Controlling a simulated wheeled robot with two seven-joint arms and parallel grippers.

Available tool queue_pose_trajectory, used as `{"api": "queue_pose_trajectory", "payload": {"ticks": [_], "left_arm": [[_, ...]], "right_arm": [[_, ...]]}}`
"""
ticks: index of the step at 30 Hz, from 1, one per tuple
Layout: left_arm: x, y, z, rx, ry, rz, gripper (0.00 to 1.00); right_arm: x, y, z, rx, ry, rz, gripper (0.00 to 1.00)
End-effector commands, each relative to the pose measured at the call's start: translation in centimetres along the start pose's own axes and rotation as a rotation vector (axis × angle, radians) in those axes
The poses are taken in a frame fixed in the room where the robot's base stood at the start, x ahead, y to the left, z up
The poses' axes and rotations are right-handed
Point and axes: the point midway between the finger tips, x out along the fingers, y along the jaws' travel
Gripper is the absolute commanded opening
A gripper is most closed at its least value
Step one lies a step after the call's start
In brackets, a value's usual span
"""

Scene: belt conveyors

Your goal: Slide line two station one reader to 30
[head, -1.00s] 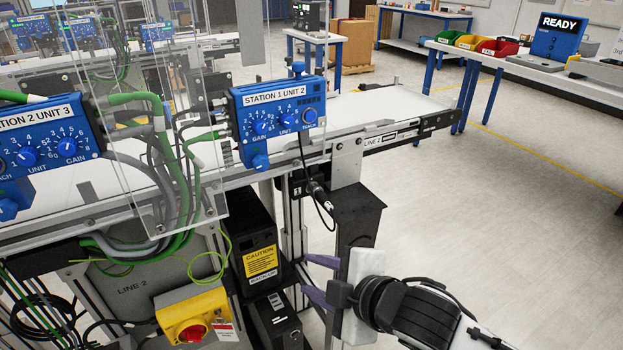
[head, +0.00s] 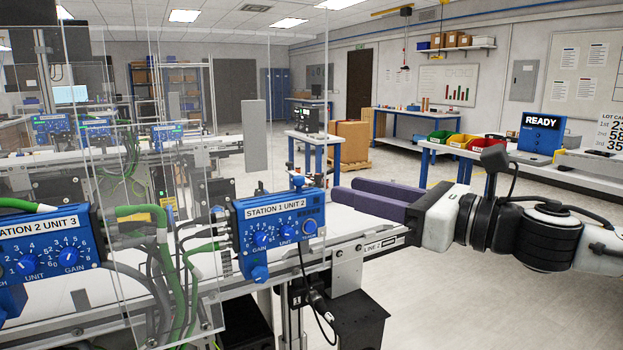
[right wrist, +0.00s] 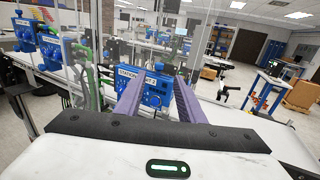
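The blue reader labelled STATION 1 UNIT 2 (head: 278,232) hangs on the front rail of the conveyor marked LINE 2 (head: 373,247). It has dials on its face, a blue knob on top and another below. My right gripper (head: 352,194) is just right of the reader at about the height of its top, fingers pointing left, apart from it in the picture. In the right wrist view the purple fingers are spread and empty, with the reader (right wrist: 154,90) beyond and between them. No position scale is readable. My left gripper is not in view.
The STATION 2 UNIT 3 box (head: 42,245) is on the same line at the left. A clear panel (head: 165,290) and green and grey cables stand between the boxes. A bench with bins and a READY display (head: 541,133) is at the back right. Floor at right is clear.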

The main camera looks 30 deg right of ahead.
Motion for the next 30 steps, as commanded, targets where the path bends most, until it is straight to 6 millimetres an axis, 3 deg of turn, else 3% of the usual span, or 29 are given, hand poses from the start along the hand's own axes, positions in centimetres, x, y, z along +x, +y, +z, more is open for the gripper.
{"api": "queue_pose_trajectory", "payload": {"ticks": [9, 18, 30], "left_arm": [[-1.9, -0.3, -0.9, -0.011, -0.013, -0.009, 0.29], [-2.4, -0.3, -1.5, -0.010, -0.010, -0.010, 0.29], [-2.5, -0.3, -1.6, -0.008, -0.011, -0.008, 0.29]], "right_arm": [[4.9, 0.3, 0.4, 0.008, 0.000, 0.005, 0.35], [8.8, 0.1, 0.1, 0.005, -0.001, 0.001, 0.35], [9.6, 0.1, -0.1, 0.004, 0.001, 0.000, 0.35]]}}
